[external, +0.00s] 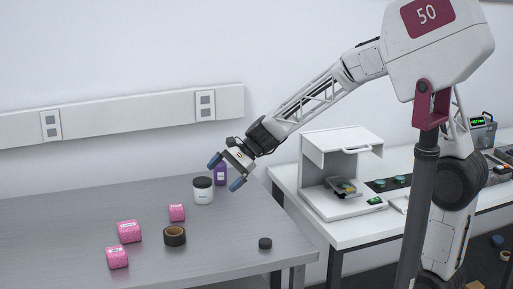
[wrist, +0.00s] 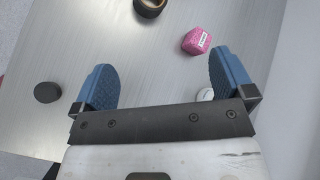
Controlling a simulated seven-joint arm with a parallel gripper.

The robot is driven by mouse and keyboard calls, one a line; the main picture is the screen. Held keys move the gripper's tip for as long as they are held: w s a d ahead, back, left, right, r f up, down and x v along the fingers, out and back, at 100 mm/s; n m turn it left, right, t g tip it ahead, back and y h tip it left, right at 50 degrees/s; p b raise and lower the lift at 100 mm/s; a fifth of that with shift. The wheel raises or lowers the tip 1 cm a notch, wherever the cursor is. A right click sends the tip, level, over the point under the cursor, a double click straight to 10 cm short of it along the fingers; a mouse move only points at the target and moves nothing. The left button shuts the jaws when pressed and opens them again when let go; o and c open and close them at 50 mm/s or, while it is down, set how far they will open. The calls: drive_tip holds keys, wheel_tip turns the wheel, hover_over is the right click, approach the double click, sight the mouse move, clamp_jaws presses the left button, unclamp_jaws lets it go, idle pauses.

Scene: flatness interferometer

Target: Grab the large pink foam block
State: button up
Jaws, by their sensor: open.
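Three pink blocks with white labels sit on the grey table. The one at the middle left (external: 129,231) looks largest. Another pink block (external: 117,257) is nearer the front, and a smaller one (external: 177,212) is farther back. One pink block (wrist: 196,41) shows in the wrist view, ahead of the right finger; it seems to be the small back one. My gripper (external: 226,172) is open and empty, raised above the table near the white jar, to the right of all the pink blocks. It also shows in the wrist view (wrist: 163,66).
A dark tape roll (external: 175,236) lies among the blocks. A black puck (external: 265,243) is near the right edge. The left of the table (external: 50,235) is clear.

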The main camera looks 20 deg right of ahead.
drive_tip(key=w+a+f+m+y, duration=0.1)
drive_tip(key=a+f+m, duration=0.15)
drive_tip(key=a, duration=0.45)
drive_tip(key=w+a+f+m+y, duration=0.15)
drive_tip(key=a+f, duration=0.25)
drive_tip(key=a, duration=0.4)
drive_tip(key=m, duration=0.3)
approach(129, 228)
drive_tip(key=w+a+f, duration=0.1)
drive_tip(key=w+f+y, duration=0.1)
drive_tip(key=shift+a+f, duration=0.35)
drive_tip(key=shift+a, duration=0.05)
drive_tip(key=shift+x, duration=1.35)
drive_tip(key=shift+f, duration=0.1)
drive_tip(key=shift+x, duration=2.55)
drive_tip(key=c, duration=1)
